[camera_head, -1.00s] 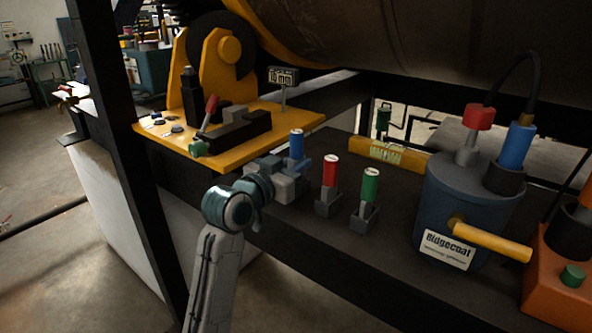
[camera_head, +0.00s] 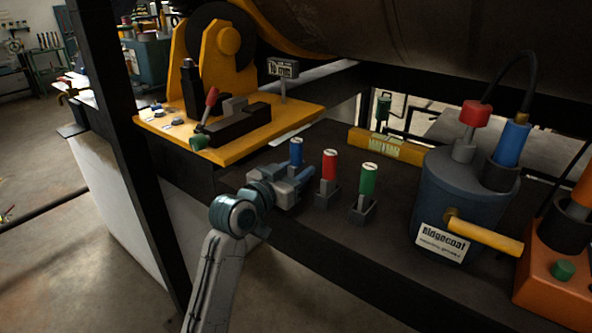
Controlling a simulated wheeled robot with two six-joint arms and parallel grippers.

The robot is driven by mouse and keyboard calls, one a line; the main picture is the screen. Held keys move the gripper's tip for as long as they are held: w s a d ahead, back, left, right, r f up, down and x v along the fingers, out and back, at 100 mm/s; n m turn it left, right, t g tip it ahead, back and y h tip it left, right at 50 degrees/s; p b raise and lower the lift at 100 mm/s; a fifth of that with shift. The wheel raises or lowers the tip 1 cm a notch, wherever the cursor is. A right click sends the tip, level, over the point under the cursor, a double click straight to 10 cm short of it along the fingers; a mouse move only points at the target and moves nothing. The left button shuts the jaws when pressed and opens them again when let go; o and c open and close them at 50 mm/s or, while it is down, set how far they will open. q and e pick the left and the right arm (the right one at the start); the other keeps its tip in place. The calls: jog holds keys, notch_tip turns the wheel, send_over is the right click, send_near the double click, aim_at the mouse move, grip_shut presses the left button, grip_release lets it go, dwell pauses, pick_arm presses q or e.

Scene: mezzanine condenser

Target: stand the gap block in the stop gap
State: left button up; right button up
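Three handled blocks stand in a row on the dark bench: one with a blue handle (camera_head: 296,151), one with a red handle (camera_head: 330,165) and one with a green handle (camera_head: 368,180). The red and green ones have grey feet; the blue one's foot is hidden. I cannot tell which is the gap block. My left gripper (camera_head: 302,177) is at the blue-handled block, covering its lower part; its finger opening does not show clearly. A black stop fixture (camera_head: 232,130) with a grey piece and a red lever is on the yellow plate (camera_head: 172,143). The gap is not clearly visible. My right gripper is out of view.
A small sign (camera_head: 283,69) stands on the plate, its text blurred. A yellow level (camera_head: 388,147) lies behind the blocks. A blue-grey "Ridgecoat" pot (camera_head: 460,195) and an orange unit (camera_head: 560,270) stand at right. A dark post (camera_head: 135,150) rises at left.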

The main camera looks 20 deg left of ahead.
pick_arm(q)
jog(key=shift+s+r, duration=0.1)
jog(key=b+v, duration=0.3)
jog(key=v, duration=0.8)
jog(key=shift+s+a, duration=0.15)
jog(key=shift+s, duration=0.25)
jog(key=shift+r, duration=0.1)
